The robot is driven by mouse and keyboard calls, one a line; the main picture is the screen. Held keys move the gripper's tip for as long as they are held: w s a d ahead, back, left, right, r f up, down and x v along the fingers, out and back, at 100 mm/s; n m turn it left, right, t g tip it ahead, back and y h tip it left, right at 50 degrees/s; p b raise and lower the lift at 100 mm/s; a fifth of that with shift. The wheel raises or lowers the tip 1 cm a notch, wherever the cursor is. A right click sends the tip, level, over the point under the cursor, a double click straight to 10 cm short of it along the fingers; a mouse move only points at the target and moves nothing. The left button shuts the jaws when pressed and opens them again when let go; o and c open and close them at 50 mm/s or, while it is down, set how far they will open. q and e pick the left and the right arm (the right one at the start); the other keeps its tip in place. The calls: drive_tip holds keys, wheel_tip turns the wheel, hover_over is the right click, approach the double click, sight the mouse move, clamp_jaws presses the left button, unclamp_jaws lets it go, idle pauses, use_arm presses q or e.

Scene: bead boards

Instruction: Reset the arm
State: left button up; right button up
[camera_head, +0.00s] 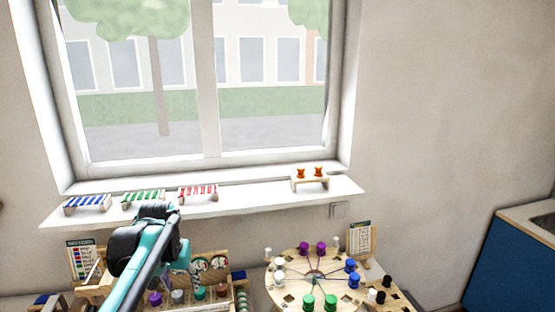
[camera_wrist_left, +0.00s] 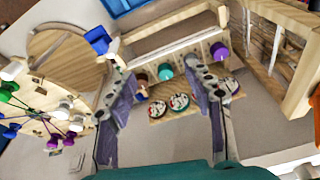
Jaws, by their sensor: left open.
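My left arm (camera_head: 140,255), teal and black, rises from the bottom left in the head view, over a wooden bead rack (camera_head: 215,260). In the left wrist view the two fingers of my left gripper (camera_wrist_left: 163,88) are spread apart with nothing between them. Beyond them are a wooden tray with round patterned discs (camera_wrist_left: 180,102) and coloured pegs (camera_wrist_left: 218,51). My right gripper does not show in either view.
A round wooden board (camera_head: 290,262) with purple, blue, green and white pegs stands right of the rack. Small striped stands (camera_head: 143,197) and a little bench with orange figures (camera_head: 310,179) are on the windowsill (camera_head: 250,200). A blue cabinet (camera_head: 510,265) stands at far right.

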use_arm(q)
drive_tip(key=s+d+f+t+b, duration=0.2)
drive_tip(key=s+f, duration=0.4)
drive_tip(key=s, duration=0.4)
drive_tip(key=s+d+f+t+b, duration=0.1)
drive_tip(key=s+d+f, duration=0.4)
drive_tip(key=s, duration=0.5)
wheel_tip(320, 180, down, 3)
drive_tip(key=shift+s+d+r+t+b, duration=0.2)
drive_tip(key=shift+t+b, duration=0.2)
drive_tip(key=shift+t, duration=0.3)
